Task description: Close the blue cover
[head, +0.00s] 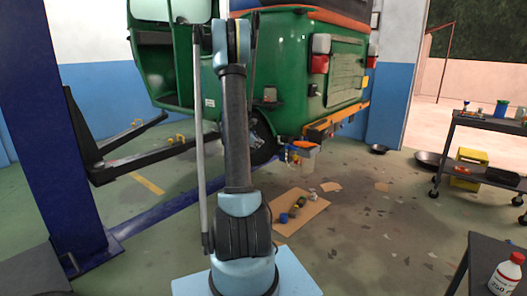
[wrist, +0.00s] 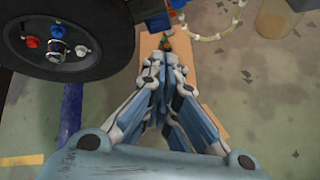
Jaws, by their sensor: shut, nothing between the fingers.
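I cannot identify the blue cover with certainty. A small blue part (wrist: 157,20) shows at the top of the wrist view, beside the dark wheel (wrist: 70,38); whether it is the cover, and whether it is open or shut, I cannot tell. My gripper (wrist: 168,64) is shut and empty, its fingers together just below that part in the picture. Contact cannot be judged. In the head view my arm hides most of the gripper, near the underside of the raised green rickshaw (head: 285,65).
A cardboard sheet (head: 312,208) with small items lies on the floor below the rickshaw. A blue lift post (head: 62,130) and dark lift arm (head: 130,165) stand left. A cart (head: 470,150) is at right, with a bottle (head: 508,274) on a nearer table.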

